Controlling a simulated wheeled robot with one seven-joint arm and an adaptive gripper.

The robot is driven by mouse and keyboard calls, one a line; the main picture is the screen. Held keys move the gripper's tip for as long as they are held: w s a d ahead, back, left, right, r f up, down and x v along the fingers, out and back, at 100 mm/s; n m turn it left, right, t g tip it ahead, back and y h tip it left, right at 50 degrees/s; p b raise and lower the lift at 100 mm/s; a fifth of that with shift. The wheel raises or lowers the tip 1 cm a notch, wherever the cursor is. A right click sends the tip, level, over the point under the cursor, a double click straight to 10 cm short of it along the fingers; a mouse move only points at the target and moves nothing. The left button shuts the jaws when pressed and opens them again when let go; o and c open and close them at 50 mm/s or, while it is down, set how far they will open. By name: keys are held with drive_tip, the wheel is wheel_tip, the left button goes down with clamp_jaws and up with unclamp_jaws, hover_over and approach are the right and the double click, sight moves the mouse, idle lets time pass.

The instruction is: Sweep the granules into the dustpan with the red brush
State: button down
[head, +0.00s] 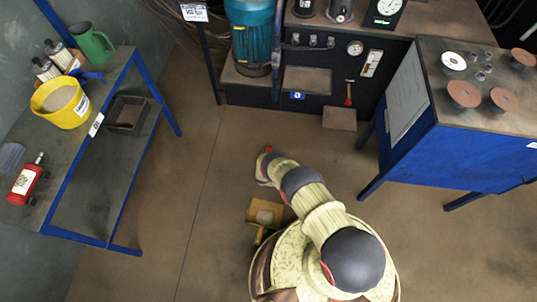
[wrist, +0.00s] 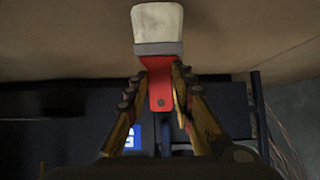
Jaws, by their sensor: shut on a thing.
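In the wrist view my gripper (wrist: 160,80) is shut on the red handle of the brush (wrist: 158,48), whose pale bristles point away from the fingers. In the head view my arm reaches up and left over the floor; a small red bit of the brush (head: 268,149) shows at its end, and the gripper itself is mostly hidden. A yellow-orange dustpan (head: 254,215) lies on the floor just left of my arm, its handle toward the bottom. A greyish patch shows in it; I cannot tell whether this is granules. I make out no other granules.
A blue-framed bench (head: 92,160) at left holds a yellow bucket (head: 61,103), a green jug and bottles. A blue cabinet (head: 430,155) with discs on top stands at right. A dark machine stand (head: 300,105) is at the back. The floor between is open.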

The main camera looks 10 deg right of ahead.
drive_tip(key=s+a+f, duration=0.1)
drive_tip(key=s+a, duration=0.3)
drive_tip(key=s, duration=0.6)
drive_tip(key=s+a+f, duration=0.1)
drive_tip(key=s+a, duration=0.3)
drive_tip(key=s, duration=0.7)
drive_tip(key=shift+a+p, duration=0.3)
idle(1.6)
drive_tip(key=shift+s, duration=0.15)
drive_tip(key=shift+r+p, duration=1.6)
drive_tip(key=shift+r, duration=0.95)
